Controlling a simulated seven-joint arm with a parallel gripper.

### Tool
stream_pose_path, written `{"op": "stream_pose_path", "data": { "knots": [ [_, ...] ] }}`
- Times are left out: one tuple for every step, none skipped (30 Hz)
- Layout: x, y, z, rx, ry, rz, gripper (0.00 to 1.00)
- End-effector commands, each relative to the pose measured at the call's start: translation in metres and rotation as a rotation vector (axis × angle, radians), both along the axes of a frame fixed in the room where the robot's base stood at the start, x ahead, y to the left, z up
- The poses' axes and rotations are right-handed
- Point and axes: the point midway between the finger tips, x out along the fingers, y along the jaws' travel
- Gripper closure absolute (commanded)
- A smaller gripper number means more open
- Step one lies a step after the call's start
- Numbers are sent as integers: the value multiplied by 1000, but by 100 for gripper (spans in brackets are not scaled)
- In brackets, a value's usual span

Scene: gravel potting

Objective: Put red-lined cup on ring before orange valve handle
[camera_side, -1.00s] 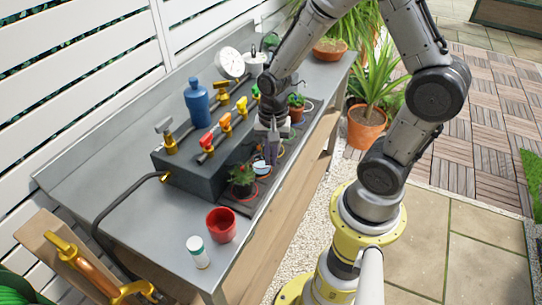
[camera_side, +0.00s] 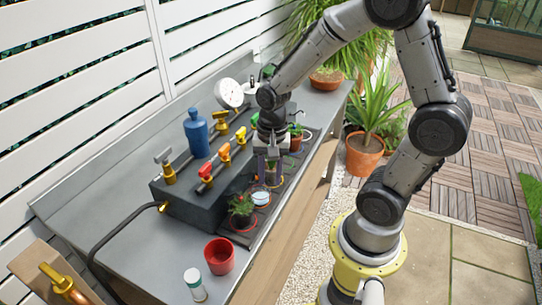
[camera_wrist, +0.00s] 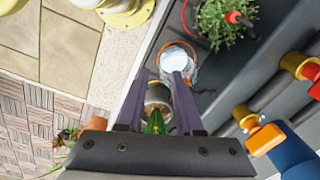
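The orange valve handle (camera_side: 224,152) is on the dark manifold, beside a red-orange handle (camera_side: 205,170).
A potted plant (camera_side: 242,208) stands on a red ring at the strip's near end. A blue bottle (camera_side: 195,132), yellow handle (camera_side: 240,134) and gauge (camera_side: 229,93) stand behind.

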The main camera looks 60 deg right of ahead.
Motion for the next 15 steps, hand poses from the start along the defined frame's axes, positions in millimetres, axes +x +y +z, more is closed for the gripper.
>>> {"op": "stream_pose_path", "data": {
  "knots": [
    [1,-1,12,-1,-7,0,65],
    [1,-1,19,-1,-7,0,65],
    [1,-1,27,-1,-7,-1,65],
    [0,-1,33,-1,-5,-1,65],
    [0,-1,39,-2,-6,-1,65],
    [0,-1,46,-1,-5,-1,65],
    [-1,-1,51,-1,-5,-1,65],
    [-1,-1,56,-1,-5,-1,65],
    [-1,-1,61,-1,-4,-1,65],
    [-1,-1,65,-1,-3,-1,65],
    [-1,-1,68,-1,-4,-1,65],
    [-2,-1,72,0,-2,-1,65],
    [-2,-1,74,-1,-1,-1,65],
    [-2,-1,76,-1,-1,0,65],
    [-3,-1,79,-2,-5,7,65]
  ]
}}
